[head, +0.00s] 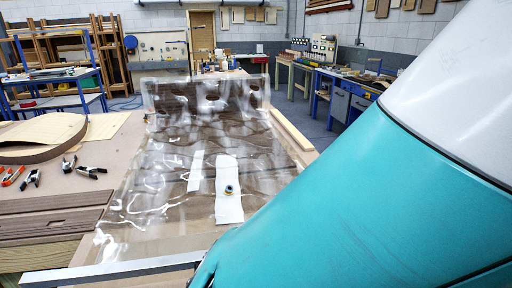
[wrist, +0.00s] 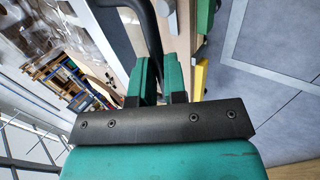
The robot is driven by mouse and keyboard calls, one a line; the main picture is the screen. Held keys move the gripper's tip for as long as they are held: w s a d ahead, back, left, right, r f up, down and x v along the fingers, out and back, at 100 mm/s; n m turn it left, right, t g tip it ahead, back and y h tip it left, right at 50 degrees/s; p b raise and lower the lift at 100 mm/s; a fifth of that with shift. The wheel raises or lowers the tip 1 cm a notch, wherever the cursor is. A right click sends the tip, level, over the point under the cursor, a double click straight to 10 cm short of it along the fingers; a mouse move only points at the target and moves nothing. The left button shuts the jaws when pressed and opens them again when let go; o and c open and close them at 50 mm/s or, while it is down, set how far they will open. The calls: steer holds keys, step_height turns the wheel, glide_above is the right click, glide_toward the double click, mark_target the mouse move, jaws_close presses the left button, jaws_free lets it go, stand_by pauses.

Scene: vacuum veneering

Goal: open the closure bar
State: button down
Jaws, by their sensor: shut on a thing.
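The closure bar (head: 110,270) is a long pale metal bar across the near edge of the clear vacuum bag (head: 150,180) in the head view. Its right end is hidden behind my arm. In the wrist view my gripper (wrist: 155,68) has green fingers close together on a black curved handle (wrist: 147,25), which runs up from between them. A grey rounded metal end (wrist: 166,14) shows just right of the handle and may be part of the bar. In the head view my teal arm covers most of the gripper.
Spring clamps (head: 84,170), brown boards (head: 50,215) and a curved form (head: 40,138) are on the table at left. Open grey floor (wrist: 270,70) shows at right in the wrist view.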

steer(key=shift+s+d+f, duration=0.25)
steer(key=shift+f, duration=0.2)
steer(key=c, duration=1.2)
jaws_free()
steer(key=shift+o, duration=0.2)
steer(key=shift+w+a+r, duration=0.1)
steer(key=shift+r, duration=0.05)
steer(key=shift+r, duration=0.1)
